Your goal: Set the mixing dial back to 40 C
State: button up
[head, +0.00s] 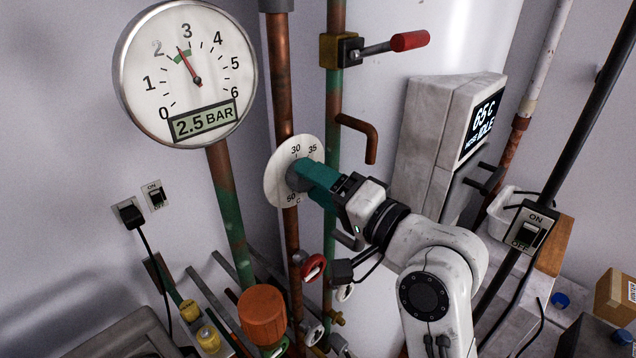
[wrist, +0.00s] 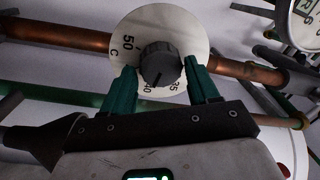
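The mixing dial is a round white plate (head: 277,172) on a copper pipe, with a dark knob at its centre. In the wrist view the plate (wrist: 180,25) shows 50, C, 40 and 35, and the ribbed grey knob (wrist: 160,62) faces me. The knob's mark points down toward the 40, slightly tilted; its exact setting is hard to read. My gripper (wrist: 160,68) has teal fingers on either side of the knob, with small gaps, so it looks open around it. In the head view my gripper (head: 310,178) reaches the dial and hides part of its scale.
A pressure gauge (head: 186,75) reading 2.5 BAR hangs upper left. A red-handled valve (head: 408,41) and a bent copper pipe (head: 362,138) are above the arm. An orange knob (head: 263,314) and pipes are below.

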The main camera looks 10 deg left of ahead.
jog(key=o, duration=0.3)
jog(key=b+v, duration=0.3)
jog(key=v, duration=0.7)
jog(key=shift+s+d, duration=0.2)
jog(key=shift+d, duration=0.1)
jog(key=s+d+f+g+h, duration=0.1)
jog(key=s+d+f+h, duration=0.15)
jog(key=f, duration=0.55)
jog(key=s+d+f+g+h, duration=0.1)
jog(key=d+f+h, duration=0.25)
jog(key=f, duration=0.45)
jog(key=s+d+f+g+h, duration=0.15)
jog(key=d+f, duration=0.25)
jog(key=f, duration=0.4)
jog(key=s+d+f+g+h, duration=0.2)
jog(key=s+d+f, duration=0.2)
jog(key=s, duration=0.3)
jog(key=s+d+f+n+g+h, duration=0.1)
jog(key=s+d+f+g+h, duration=0.1)
jog(key=s+d+f, duration=0.3)
jog(key=s+d+f+g+h, duration=0.2)
jog(key=s+f, duration=0.4)
jog(key=s, duration=0.5)
jog(key=d+h, duration=0.1)
jog(key=d, duration=0.1)
jog(key=shift+s+d+f+n+h, duration=0.2)
jog(key=shift+d+f+n+h, duration=0.1)
jog(key=shift+d+f+h, duration=0.1)
